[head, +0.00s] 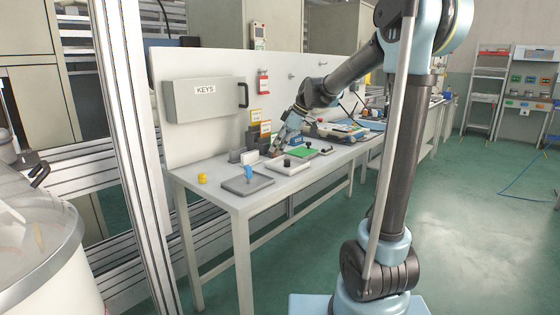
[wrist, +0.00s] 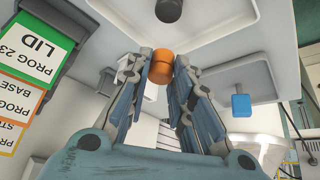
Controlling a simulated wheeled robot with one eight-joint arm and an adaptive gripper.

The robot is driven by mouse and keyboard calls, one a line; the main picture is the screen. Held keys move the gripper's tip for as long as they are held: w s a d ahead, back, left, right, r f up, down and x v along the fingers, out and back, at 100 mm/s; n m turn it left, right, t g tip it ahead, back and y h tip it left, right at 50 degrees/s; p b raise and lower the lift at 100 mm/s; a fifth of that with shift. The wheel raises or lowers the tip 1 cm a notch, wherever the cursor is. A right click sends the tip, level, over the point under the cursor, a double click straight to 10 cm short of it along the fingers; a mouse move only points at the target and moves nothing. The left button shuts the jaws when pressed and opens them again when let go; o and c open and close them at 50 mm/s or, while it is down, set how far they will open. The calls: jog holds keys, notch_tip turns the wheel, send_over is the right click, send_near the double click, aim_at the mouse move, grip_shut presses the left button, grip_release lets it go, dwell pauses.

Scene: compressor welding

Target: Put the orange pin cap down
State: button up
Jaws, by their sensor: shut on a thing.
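The orange pin cap (wrist: 161,68) is a small orange cylinder. It shows in the wrist view between the tips of my gripper's two fingers. My gripper (wrist: 160,76) is shut on it. In the head view my gripper (head: 277,147) is low over the workbench (head: 228,200), close to the white plate (head: 287,166) and the upright cards. I cannot make out the cap in the head view, and I cannot tell whether it touches the bench.
A grey plate (head: 240,186) bears a blue knob (head: 249,172). A yellow cap (head: 202,178) stands to its left. A black knob (wrist: 168,10) shows ahead of my fingers. A green plate (head: 300,153) lies farther right. PROG cards (wrist: 35,50) stand close by.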

jog(key=shift+f, duration=2.3)
jog(key=o, duration=0.5)
jog(key=w+v, duration=0.1)
jog(key=v, duration=1.1)
jog(key=s+d+f+m+h, duration=0.2)
jog(key=s+d+f+m, duration=0.3)
jog(key=s+f, duration=0.3)
jog(key=s+d+f+m+t+h, duration=0.1)
jog(key=s+d+f+m, duration=0.5)
jog(key=s, duration=0.7)
jog(key=s+d+f+m+h, duration=0.3)
jog(key=s+d+f+m, duration=0.3)
jog(key=s, duration=0.5)
notch_tip(320, 180, down, 4)
jog(key=shift+d+r+t, duration=0.15)
jog(key=shift+d+t, duration=0.15)
jog(key=shift+d, duration=0.9)
